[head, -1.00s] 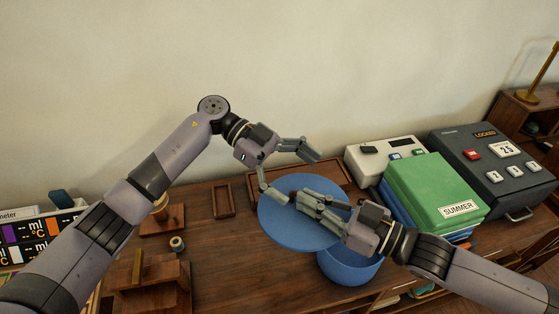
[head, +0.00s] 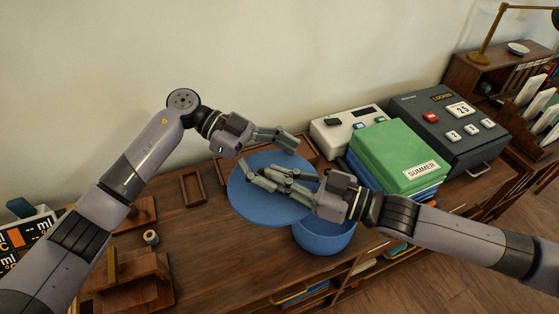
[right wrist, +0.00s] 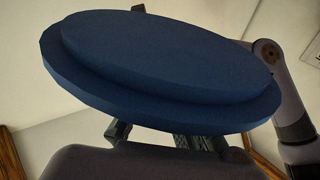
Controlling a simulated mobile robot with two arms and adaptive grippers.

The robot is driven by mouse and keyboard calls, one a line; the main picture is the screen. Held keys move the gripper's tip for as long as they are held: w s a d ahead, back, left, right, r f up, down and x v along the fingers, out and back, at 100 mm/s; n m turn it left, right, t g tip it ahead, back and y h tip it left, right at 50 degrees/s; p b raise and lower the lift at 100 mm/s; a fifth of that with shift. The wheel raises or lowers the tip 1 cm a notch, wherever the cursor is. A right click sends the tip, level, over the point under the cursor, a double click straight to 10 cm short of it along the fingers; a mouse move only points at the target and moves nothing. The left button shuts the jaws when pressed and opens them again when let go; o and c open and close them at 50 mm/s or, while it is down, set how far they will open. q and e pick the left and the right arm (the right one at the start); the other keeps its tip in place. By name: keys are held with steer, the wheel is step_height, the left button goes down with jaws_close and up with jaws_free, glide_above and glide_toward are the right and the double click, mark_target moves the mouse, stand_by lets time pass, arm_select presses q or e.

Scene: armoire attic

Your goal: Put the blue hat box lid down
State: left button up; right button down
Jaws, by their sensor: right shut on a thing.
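The round blue hat box lid (head: 262,208) is held in the air, overlapping the blue hat box (head: 325,238) in the head view. My right gripper (head: 268,178) is shut on the lid, with its fingers across the lid's top. The lid (right wrist: 160,65) fills much of the right wrist view and hides most of the fingers there. The hat box stands on the wooden desk with its top partly hidden by the lid and my right arm.
A green SUMMER box (head: 397,155) on a blue stack stands right of the hat box. A small wooden tray (head: 193,188) and wooden stand (head: 135,285) are left. Bare desk (head: 215,250) lies front-left.

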arm_select(q)
steer(key=shift+d, duration=0.15)
steer(key=c, duration=0.7)
steer(key=o, duration=1.3)
steer(key=shift+w, duration=0.1)
steer(key=shift+a, duration=0.2)
steer(key=v, duration=1.2)
